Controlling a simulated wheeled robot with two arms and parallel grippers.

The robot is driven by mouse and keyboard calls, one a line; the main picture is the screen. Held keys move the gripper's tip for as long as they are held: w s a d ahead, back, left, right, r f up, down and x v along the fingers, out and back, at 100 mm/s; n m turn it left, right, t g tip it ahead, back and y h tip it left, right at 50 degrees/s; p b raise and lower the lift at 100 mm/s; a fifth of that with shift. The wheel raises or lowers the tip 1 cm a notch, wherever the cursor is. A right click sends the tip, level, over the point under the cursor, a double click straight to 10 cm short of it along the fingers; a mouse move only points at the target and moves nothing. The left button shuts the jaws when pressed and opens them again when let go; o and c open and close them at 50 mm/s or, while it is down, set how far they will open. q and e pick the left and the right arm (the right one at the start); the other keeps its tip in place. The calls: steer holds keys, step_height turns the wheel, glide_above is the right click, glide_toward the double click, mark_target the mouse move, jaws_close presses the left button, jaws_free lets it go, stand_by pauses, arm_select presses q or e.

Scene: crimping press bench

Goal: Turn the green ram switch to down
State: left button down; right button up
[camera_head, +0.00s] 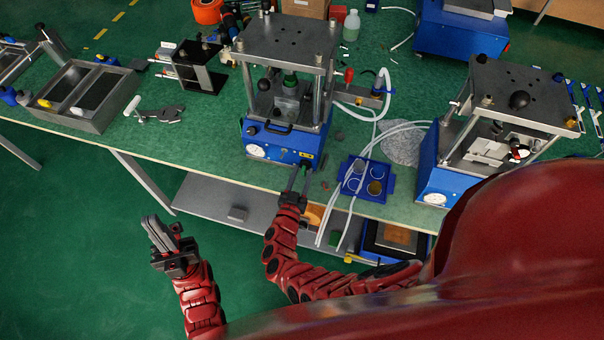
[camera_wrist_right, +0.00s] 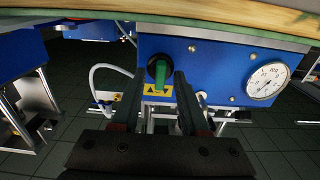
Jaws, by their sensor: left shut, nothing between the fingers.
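The green ram switch (camera_wrist_right: 158,71) is on the blue front panel of the middle press (camera_head: 268,140). In the right wrist view its handle stands roughly upright above a yellow arrow label (camera_wrist_right: 157,90). In the head view the switch is too small and covered to make out well. My right gripper (camera_head: 303,174) reaches the panel's lower right corner. It is open, with its fingertips (camera_wrist_right: 157,80) on either side of the switch and gaps showing; I cannot tell whether either touches. My left gripper (camera_head: 161,236) is shut and empty, in front of the bench.
A round gauge (camera_wrist_right: 267,79) sits on the same panel. A blue holder with round cups (camera_head: 373,189) stands right of the press, beside white hoses (camera_head: 398,128). A second press (camera_head: 436,170) is further right. A grey tray (camera_head: 99,119) and a clamp (camera_head: 161,114) lie left.

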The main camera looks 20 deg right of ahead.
jaws_close()
steer(key=shift+f+m+b, duration=0.25)
steer(key=shift+m+b, duration=0.65)
steer(key=shift+b, duration=0.15)
steer(key=m+b, duration=0.8)
steer(key=b, duration=0.3)
steer(key=shift+s+d+f, duration=0.1)
steer(key=shift+d, duration=0.05)
steer(key=shift+m+b, duration=0.65)
steer(key=shift+m, duration=0.05)
steer(key=shift+m+b, duration=0.5)
steer(key=shift+b, duration=0.05)
steer(key=shift+r, duration=0.2)
